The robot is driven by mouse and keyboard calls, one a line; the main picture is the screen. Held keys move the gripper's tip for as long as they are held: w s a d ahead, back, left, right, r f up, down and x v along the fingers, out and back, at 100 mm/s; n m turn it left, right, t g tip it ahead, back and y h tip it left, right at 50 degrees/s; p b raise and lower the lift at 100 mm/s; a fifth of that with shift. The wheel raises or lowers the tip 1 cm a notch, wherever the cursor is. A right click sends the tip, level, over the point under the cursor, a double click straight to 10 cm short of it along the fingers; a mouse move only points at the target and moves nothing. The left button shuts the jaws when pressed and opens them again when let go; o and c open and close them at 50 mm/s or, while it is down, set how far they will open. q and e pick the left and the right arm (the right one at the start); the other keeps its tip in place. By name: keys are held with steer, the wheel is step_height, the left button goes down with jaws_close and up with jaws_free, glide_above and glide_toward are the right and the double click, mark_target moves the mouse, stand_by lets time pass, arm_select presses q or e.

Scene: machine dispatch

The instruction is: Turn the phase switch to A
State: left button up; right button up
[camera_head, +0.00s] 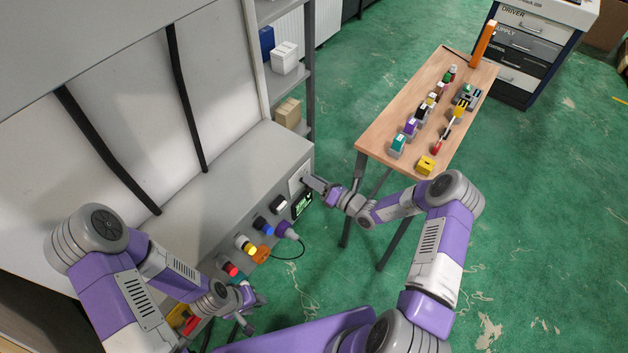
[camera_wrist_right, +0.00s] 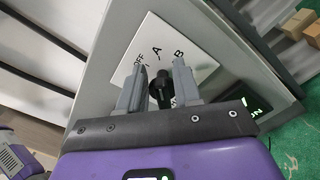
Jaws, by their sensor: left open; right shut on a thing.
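The phase switch is a black knob (camera_wrist_right: 160,88) on a white plate (camera_wrist_right: 205,48) marked OFF, A and B, seen in the right wrist view. Its upper end points up the plate, roughly toward the A mark; the exact setting is hard to tell. My right gripper (camera_wrist_right: 160,82) has one finger on each side of the knob and is shut on it. In the head view the right gripper (camera_head: 314,184) is at the white plate (camera_head: 298,178) on the grey machine front and hides the knob. My left gripper (camera_head: 252,302) is open and empty, low by the machine front.
The machine front (camera_head: 215,240) carries a lit green display (camera_head: 302,204), a purple plug (camera_head: 287,231) with a cable, and blue, yellow and red buttons. A wooden table (camera_head: 385,125) with several small parts stands to the right. Green floor lies open beyond.

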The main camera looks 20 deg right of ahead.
steer(key=o, duration=0.7)
steer(key=p+v, duration=0.1)
steer(key=v, duration=0.6)
steer(key=shift+s+d, duration=0.25)
steer(key=shift+s, duration=0.05)
